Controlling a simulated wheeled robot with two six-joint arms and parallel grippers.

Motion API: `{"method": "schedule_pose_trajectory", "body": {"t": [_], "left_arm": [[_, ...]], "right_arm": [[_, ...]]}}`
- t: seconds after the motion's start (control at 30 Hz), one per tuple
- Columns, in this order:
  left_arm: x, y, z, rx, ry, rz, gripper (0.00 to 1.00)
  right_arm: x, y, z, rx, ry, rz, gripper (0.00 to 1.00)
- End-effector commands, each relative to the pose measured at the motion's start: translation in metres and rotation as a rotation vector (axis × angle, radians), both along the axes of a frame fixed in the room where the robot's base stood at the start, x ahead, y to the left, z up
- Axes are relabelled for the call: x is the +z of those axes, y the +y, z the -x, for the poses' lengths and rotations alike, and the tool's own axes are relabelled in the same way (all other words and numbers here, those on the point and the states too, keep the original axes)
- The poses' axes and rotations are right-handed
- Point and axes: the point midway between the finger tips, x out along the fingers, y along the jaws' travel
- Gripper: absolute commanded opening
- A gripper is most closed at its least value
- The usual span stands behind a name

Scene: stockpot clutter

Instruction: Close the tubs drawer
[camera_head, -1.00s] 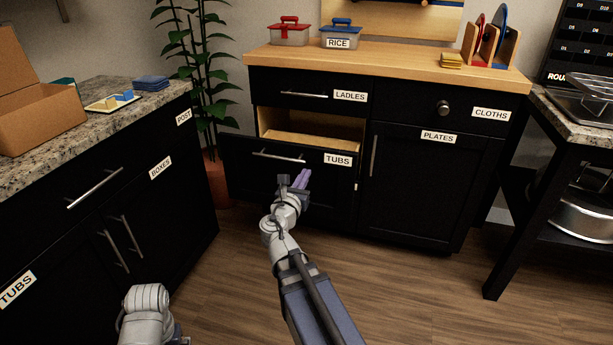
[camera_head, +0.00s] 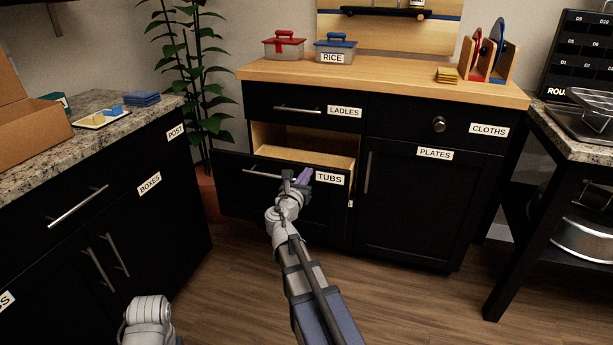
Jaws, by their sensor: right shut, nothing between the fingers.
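The drawer labelled TUBS (camera_head: 235,195) is in the middle cabinet, below the LADLES drawer. It is pulled out, and its pale wooden inside (camera_head: 300,155) shows behind the black front. It has a silver bar handle (camera_head: 262,174) and a white TUBS label (camera_head: 330,178). My right gripper (camera_head: 299,178) is shut and empty. It is in front of the drawer front, between the handle and the label; I cannot tell whether it touches. My left arm shows only as a link at the bottom left, and its gripper is out of view.
The LADLES drawer (camera_head: 270,97), CLOTHS drawer (camera_head: 400,118) and PLATES door (camera_head: 400,210) look shut. A granite-topped cabinet (camera_head: 120,205) stands at left, a black-framed table (camera_head: 545,180) at right. The wooden floor (camera_head: 430,305) in front is clear.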

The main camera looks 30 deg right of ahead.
Motion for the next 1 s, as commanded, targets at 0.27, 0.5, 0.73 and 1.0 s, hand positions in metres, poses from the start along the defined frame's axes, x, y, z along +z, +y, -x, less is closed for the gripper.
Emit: {"method": "schedule_pose_trajectory", "body": {"t": [0.27,0.5,0.73,1.0], "left_arm": [[0.0,0.0,0.0,0.0,0.0,0.0,1.0],[0.0,0.0,0.0,0.0,0.0,0.0,1.0],[0.0,0.0,0.0,0.0,0.0,0.0,1.0],[0.0,0.0,0.0,0.0,0.0,0.0,1.0]], "right_arm": [[0.0,-0.026,-0.025,-0.003,0.0,0.0,0.0],[0.0,-0.084,-0.075,-0.004,0.0,0.0,0.0],[0.0,-0.14,-0.122,-0.003,0.0,0.0,0.0],[0.0,-0.186,-0.161,-0.001,0.0,0.0,0.0]]}}
